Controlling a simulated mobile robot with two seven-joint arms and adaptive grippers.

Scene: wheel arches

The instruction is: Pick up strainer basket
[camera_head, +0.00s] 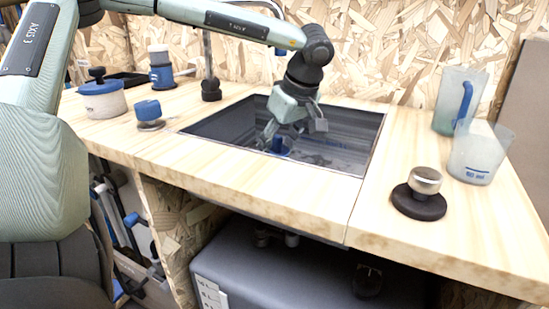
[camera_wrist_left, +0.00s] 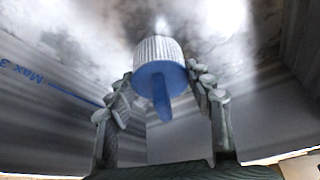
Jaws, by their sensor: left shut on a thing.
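The strainer basket (camera_wrist_left: 160,62) shows in the left wrist view as a small round piece with a pale ribbed side and a blue face, from which a blue handle points toward the camera. In the head view, its blue part (camera_head: 279,146) shows inside the sink (camera_head: 222,124), partly hidden by the fingers. My left gripper (camera_head: 291,135) reaches down into the sink from above. Its two fingers (camera_wrist_left: 163,88) stand on either side of the basket in the wrist view, shut on it. My right gripper is not in view.
On the counter left of the sink are a white pot with a blue band (camera_head: 102,100), a blue-topped piece (camera_head: 149,112) and a blue-white container (camera_head: 161,70). A tap (camera_head: 210,85) stands behind. Right are two jugs (camera_head: 475,150) and a dark-based metal knob (camera_head: 421,192). The front counter is clear.

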